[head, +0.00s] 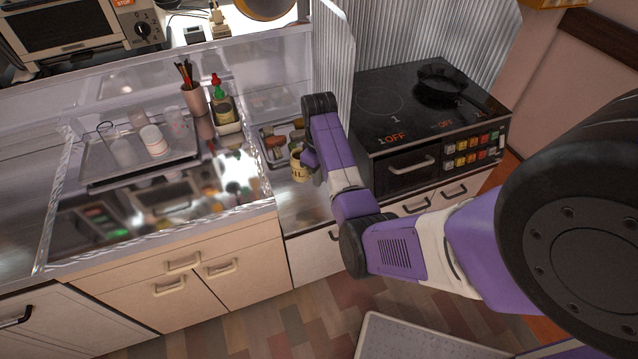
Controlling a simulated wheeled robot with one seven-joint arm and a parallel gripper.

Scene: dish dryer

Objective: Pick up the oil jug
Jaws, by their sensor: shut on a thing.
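The oil jug (300,166) is a small yellowish container with dark "OIL" lettering. It is at the counter section between the sink and the stove, in front of a small tray of jars. My gripper (309,163) is at the jug's right side, shut on it. My purple and white arm reaches in from the right and hides part of the counter beside the jug. The fingertips are small and partly hidden. I cannot tell whether the jug touches the counter or is just above it.
A small tray (265,134) with jars (275,147) lies behind the jug. A corrugated splash panel (333,55) and the stove (425,105) with a pan (440,84) are to the right.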

